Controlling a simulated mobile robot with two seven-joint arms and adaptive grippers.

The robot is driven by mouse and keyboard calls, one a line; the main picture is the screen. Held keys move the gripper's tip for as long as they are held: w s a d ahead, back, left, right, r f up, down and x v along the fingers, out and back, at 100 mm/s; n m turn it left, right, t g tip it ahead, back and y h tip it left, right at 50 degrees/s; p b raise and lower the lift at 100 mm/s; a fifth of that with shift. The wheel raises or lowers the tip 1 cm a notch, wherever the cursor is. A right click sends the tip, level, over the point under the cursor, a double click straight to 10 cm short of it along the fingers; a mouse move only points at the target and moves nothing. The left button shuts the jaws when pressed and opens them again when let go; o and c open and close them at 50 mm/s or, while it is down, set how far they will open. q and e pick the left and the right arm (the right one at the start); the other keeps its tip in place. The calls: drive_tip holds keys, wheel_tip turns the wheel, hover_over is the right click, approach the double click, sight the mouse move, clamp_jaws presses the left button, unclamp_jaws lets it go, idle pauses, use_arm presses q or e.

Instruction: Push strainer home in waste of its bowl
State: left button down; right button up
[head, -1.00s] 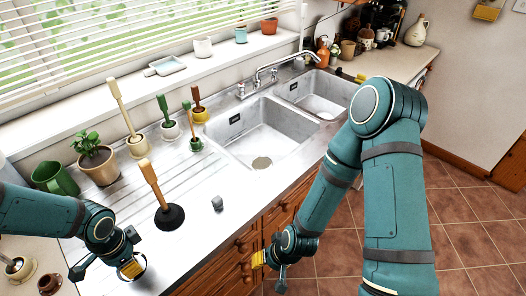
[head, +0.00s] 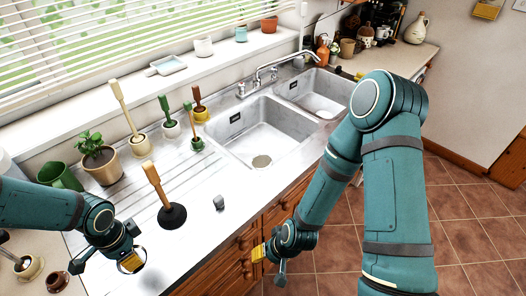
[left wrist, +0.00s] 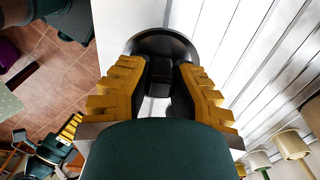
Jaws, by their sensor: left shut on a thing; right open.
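My left gripper (head: 130,262) is over the near left end of the counter, shut on a dark round piece that I take for the strainer. In the left wrist view my left gripper (left wrist: 160,80) has its yellow-backed fingers either side of a black block below the strainer's (left wrist: 165,42) curved dark rim. The near sink bowl (head: 268,132) is to the right, with its round waste (head: 261,161) visible in the floor, well apart from the strainer. My right gripper (head: 271,256) is open and empty in front of the wooden drawers.
A plunger (head: 172,215) stands on the drainer, with a small grey piece (head: 219,202) right of it. A tap (head: 275,70) reaches over the bowls. A second bowl (head: 322,95) lies farther right.

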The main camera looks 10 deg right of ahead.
use_arm(q)
drive_tip(key=shift+r, duration=0.15)
wheel_tip(320, 180, up, 5)
drive_tip(key=p, duration=0.4)
drive_tip(key=shift+f, duration=0.2)
